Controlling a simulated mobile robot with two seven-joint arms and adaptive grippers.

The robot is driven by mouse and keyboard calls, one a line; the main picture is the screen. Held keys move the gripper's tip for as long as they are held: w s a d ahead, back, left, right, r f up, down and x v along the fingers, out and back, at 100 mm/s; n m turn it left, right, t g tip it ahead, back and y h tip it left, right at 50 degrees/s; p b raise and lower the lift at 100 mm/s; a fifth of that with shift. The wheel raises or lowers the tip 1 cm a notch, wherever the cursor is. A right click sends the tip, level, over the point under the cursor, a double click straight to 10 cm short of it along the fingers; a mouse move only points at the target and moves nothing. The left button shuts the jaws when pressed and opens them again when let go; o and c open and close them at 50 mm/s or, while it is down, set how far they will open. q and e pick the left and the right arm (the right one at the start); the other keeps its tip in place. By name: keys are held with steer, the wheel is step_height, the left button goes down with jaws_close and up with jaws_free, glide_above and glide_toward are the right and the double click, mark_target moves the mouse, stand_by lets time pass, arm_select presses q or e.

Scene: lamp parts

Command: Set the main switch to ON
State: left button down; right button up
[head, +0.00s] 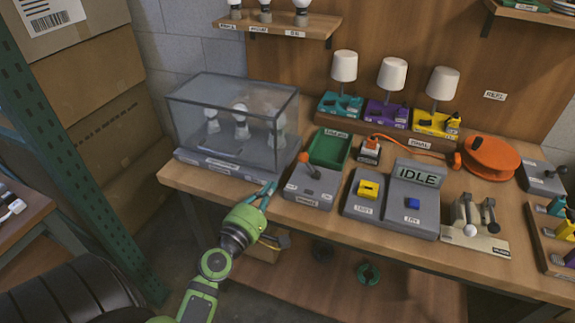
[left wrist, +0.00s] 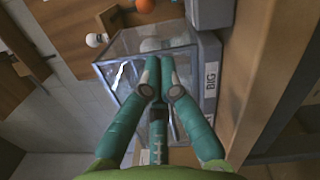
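I cannot read which control is labelled as the main switch. A grey box (head: 311,196) with an orange-knobbed lever (head: 290,186) stands at the table's front edge, right of the glass case. My left gripper (head: 265,190) is low in front of the table edge, just left of the orange-knobbed box, apart from the lever. Its teal fingers show a narrow gap and hold nothing; they also show in the left wrist view (left wrist: 160,70). My right gripper is not in view.
A glass case (head: 230,120) with bulbs stands close behind my left gripper. A green tray (head: 330,148), a unit reading IDLE (head: 417,175), a two-lever stand (head: 478,225) and an orange reel (head: 492,158) share the table. A green metal post (head: 75,150) stands left.

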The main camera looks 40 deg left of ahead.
mark_target(309, 166)
arm_select(q)
steer(key=shift+w, duration=0.25)
steer(key=w, duration=0.3)
steer(key=w+a+p, duration=0.1)
steer(key=w, duration=0.5)
steer(key=shift+w+a+r+p, duration=0.1)
steer(key=shift+w+a+p, duration=0.15)
steer(key=shift+p, duration=0.1)
